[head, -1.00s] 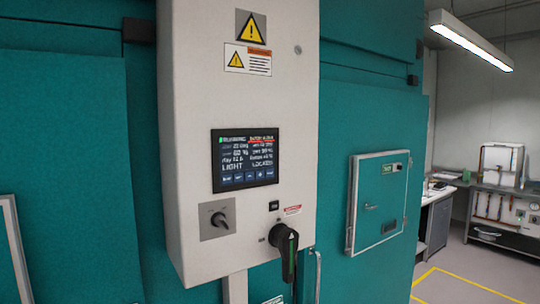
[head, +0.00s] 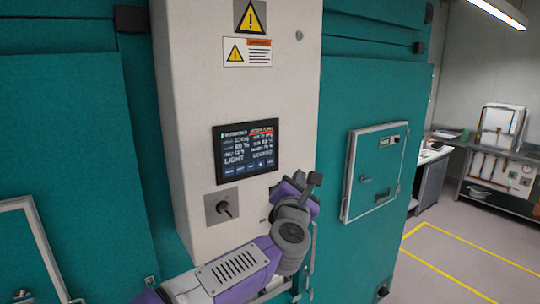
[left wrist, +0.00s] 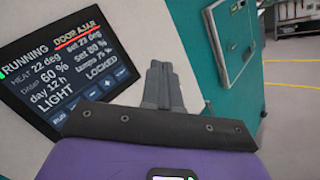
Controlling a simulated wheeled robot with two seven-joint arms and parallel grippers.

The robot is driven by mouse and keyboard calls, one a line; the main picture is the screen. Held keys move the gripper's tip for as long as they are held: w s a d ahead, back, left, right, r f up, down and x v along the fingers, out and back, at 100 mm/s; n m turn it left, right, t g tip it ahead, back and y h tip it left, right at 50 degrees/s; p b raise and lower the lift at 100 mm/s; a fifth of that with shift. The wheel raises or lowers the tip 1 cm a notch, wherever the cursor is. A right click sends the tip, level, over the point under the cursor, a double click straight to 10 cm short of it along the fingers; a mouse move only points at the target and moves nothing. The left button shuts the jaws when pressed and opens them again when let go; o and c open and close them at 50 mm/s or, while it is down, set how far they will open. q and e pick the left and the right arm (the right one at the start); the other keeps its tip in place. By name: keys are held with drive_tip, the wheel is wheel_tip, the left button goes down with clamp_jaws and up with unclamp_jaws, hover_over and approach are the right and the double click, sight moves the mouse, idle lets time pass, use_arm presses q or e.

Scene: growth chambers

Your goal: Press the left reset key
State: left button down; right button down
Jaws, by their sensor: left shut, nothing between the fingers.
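The control screen (head: 246,150) is on the pale cabinet front, with a row of small blue keys (head: 249,167) along its bottom edge. The key labels are too small or blurred for me to tell which is reset. The screen also fills the left of the left wrist view (left wrist: 62,70), reading RUNNING, DOOR AJAR underlined in red, LIGHT and LOCKED. My left gripper (head: 313,180) is shut and empty, in front of the cabinet's right edge, to the right of and below the screen. Its closed fingers (left wrist: 159,72) show right of the screen, apart from it. My right gripper is out of view.
A rotary switch (head: 222,207) on a grey plate sits below the screen. My left arm covers the cabinet's lower right, where the black handle was. A small hatch (head: 374,172) is on the teal wall to the right. A bench (head: 490,187) stands at the far right.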

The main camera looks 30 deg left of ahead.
sight(270, 162)
use_arm(q)
drive_tip(key=shift+a, duration=0.15)
drive_tip(key=shift+w+a, duration=0.55)
drive_tip(key=shift+a, duration=0.75)
drive_tip(key=shift+w+a, duration=0.6)
drive_tip(key=shift+a, duration=0.75)
drive_tip(key=shift+w+a, duration=0.55)
drive_tip(key=shift+a, duration=0.75)
drive_tip(key=shift+w+a+b, duration=0.2)
drive_tip(key=shift+a+b, duration=0.1)
drive_tip(key=shift+a, duration=0.05)
drive_tip(key=shift+w+a, duration=0.1)
drive_tip(key=shift+a, duration=0.2)
drive_tip(key=shift+d, duration=0.1)
drive_tip(key=shift+s+d, duration=0.3)
drive_tip(key=shift+d, duration=0.3)
